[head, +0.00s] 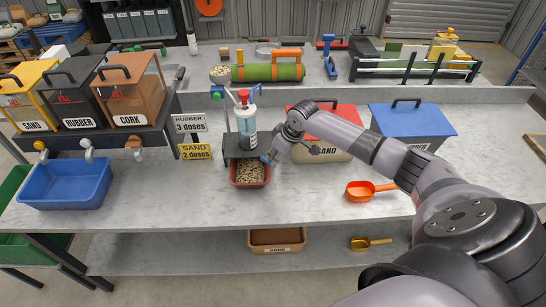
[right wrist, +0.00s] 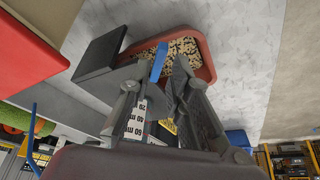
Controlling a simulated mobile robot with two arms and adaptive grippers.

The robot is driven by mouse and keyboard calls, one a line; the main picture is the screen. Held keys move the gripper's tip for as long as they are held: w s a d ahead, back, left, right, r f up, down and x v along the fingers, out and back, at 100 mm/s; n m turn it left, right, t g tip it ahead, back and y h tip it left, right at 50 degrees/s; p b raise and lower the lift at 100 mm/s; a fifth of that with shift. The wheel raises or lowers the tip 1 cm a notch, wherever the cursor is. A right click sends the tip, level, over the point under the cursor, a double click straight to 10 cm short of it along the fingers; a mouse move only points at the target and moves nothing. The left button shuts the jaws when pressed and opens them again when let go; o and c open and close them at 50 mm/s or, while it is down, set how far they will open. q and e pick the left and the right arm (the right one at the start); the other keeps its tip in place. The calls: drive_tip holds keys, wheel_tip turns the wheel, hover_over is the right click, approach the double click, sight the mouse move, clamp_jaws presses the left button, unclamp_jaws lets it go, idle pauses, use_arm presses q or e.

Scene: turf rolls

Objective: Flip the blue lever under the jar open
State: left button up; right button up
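The jar (head: 247,130) stands upright on a dark stand (head: 233,147), with a red and blue top. Its scale label (right wrist: 134,127) shows in the right wrist view, partly hidden by my gripper. The blue lever (right wrist: 158,62) under the jar shows between the tips of my right gripper (right wrist: 166,75). I cannot tell whether both fingers press on it. In the head view my right gripper (head: 275,153) is low at the right side of the stand. A reddish tray (head: 250,186) with mixed pale and dark granules sits below the stand. My left gripper is not in view.
A red-lidded SAND box (head: 322,155) and a blue-lidded box (head: 412,130) stand right of the jar. An orange scoop (head: 370,190) lies at the front right. A blue bin (head: 65,184) stands at the left. The counter between bin and tray is clear.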

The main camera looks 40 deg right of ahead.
drive_tip(key=shift+x, duration=1.5)
drive_tip(key=shift+c, duration=0.5)
clamp_jaws()
